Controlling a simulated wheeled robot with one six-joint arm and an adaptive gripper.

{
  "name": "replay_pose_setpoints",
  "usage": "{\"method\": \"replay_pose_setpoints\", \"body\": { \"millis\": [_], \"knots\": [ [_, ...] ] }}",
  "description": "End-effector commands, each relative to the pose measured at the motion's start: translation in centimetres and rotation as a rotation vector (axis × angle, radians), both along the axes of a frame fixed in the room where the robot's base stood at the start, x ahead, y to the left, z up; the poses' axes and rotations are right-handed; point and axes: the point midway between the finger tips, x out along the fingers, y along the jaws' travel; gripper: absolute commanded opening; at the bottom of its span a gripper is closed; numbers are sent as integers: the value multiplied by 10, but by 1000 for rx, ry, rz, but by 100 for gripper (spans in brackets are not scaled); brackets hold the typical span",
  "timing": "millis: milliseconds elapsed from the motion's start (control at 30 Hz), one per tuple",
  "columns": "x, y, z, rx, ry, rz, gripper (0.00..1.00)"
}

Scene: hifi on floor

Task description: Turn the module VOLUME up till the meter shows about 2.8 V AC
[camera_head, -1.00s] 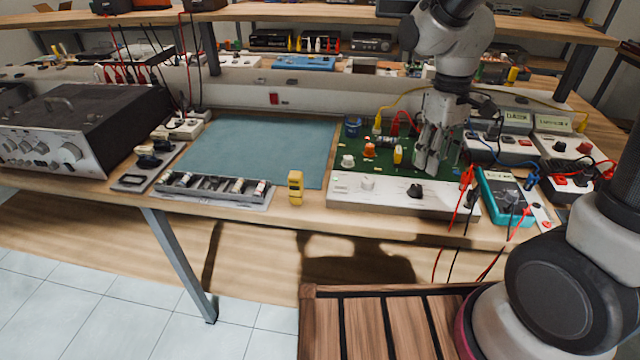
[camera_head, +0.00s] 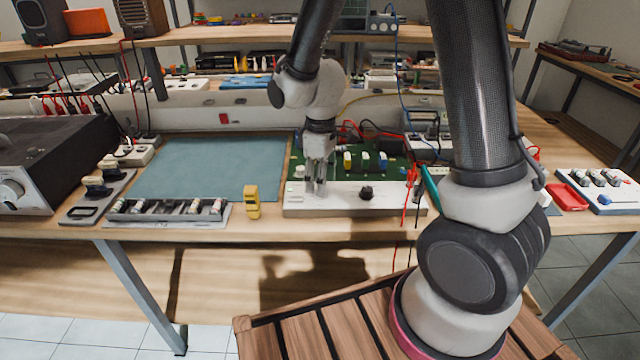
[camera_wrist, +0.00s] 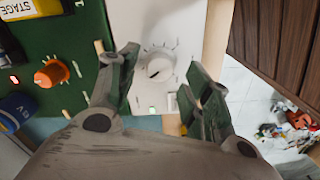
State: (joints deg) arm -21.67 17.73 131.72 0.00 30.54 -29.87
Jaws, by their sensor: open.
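The module is a green board (camera_head: 345,164) with a white front panel (camera_head: 335,205) at the bench's front edge. A white knob (camera_wrist: 158,66) with scale marks around it sits on that panel in the wrist view; no label is readable. My gripper (camera_head: 316,190) is open above the panel's left part and hides this knob in the head view. In the wrist view its fingers (camera_wrist: 160,76) are on either side of the knob, with gaps visible. A black knob (camera_head: 366,193) is farther right. A teal meter (camera_head: 432,188) is mostly hidden by my arm; its reading cannot be seen.
An orange knob (camera_wrist: 51,73) is on the green board. A yellow block (camera_head: 252,202) stands left of the module, beside a grey tray (camera_head: 165,212). Red and black leads (camera_head: 409,195) hang at the panel's right end. The blue-green mat (camera_head: 212,165) is clear.

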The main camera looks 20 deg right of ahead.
Motion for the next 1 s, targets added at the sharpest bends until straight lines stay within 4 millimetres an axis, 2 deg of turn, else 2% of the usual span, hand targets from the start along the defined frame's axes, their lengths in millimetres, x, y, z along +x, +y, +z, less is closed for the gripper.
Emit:
{"method": "replay_pose_setpoints", "body": {
  "millis": [167,433,700,867,1000],
  "knots": [
    [0,0,-15,0,1,0,49],
    [0,0,-17,0,0,-1,49],
    [0,0,-16,0,0,-1,3],
    [0,0,-16,0,0,-27,3],
    [0,0,-16,0,0,-178,3]
  ]
}}
